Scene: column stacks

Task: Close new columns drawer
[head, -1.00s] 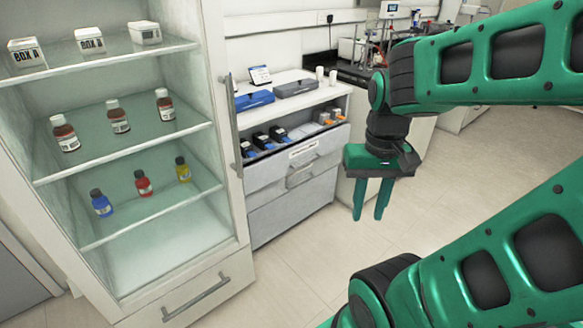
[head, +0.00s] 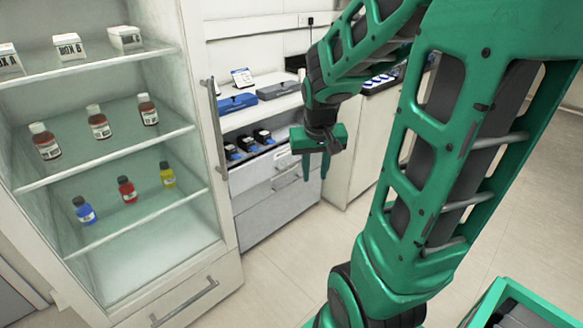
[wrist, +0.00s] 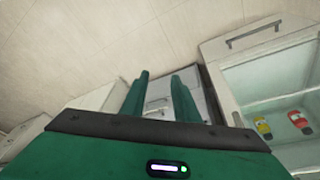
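The grey drawer unit (head: 275,208) stands right of the glass-shelved cabinet in the head view. Its upper part shows dark column-like items with blue ends (head: 247,143) in a tray-like space behind a front edge. Bar handles (head: 284,182) are on the fronts below, partly hidden by my gripper. I cannot tell for certain how far the drawer stands out. My gripper (head: 314,170) is open and empty in front of the unit's right side, fingers pointing down. In the wrist view its fingers (wrist: 161,82) are apart, with a handle (wrist: 157,105) seen between them.
The glass-shelved cabinet (head: 225,235) at left holds boxes and bottles, with a long vertical handle (head: 216,130) near the unit. Blue and grey cases (head: 238,102) lie on the unit's top. A white counter (head: 350,160) stands to the right. The floor in front (head: 285,270) is clear.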

